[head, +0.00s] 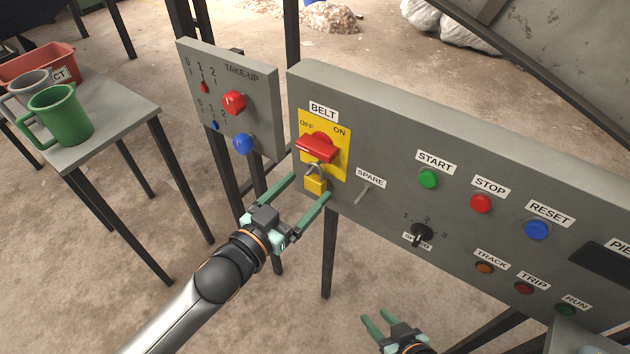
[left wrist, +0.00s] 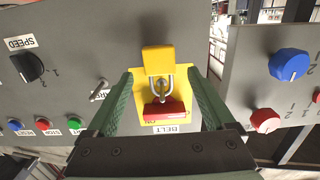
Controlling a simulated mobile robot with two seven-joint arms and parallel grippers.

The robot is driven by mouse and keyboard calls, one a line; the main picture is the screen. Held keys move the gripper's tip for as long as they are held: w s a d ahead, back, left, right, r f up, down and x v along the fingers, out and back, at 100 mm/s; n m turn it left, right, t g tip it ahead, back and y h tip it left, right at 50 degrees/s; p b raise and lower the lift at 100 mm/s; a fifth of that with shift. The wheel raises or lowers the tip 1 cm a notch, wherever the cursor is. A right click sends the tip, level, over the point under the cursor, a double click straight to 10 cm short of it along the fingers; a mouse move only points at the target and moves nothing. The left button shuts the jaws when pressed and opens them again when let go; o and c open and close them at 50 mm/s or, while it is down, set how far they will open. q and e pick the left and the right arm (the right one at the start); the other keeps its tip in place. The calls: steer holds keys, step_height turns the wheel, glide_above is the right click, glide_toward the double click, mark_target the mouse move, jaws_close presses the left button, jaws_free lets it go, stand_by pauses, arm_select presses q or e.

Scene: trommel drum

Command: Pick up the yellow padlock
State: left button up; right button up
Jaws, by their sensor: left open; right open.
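The yellow padlock (head: 315,184) hangs by its grey shackle just below the red BELT switch handle (head: 317,148) on the yellow plate (head: 338,160) of the grey control panel. In the left wrist view, upside down, the padlock body (left wrist: 158,60) shows between and beyond my fingers, with its shackle at the red handle (left wrist: 164,109). My left gripper (head: 309,186) is open, its fingers reaching toward the panel on either side of the padlock. I see no finger touching it. My right gripper (head: 374,322) is open and empty at the bottom of the head view, below the panel.
The SPARE toggle (head: 361,195) sticks out right of the padlock. The TAKE-UP panel (head: 229,100) with red and blue knobs stands to the left. A side table (head: 125,110) at far left holds a green mug (head: 60,115), a grey mug and a red bin (head: 38,62).

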mark_target(315, 177)
arm_select(q)
steer(key=shift+x, duration=1.35)
steer(key=shift+c, duration=0.4)
jaws_close()
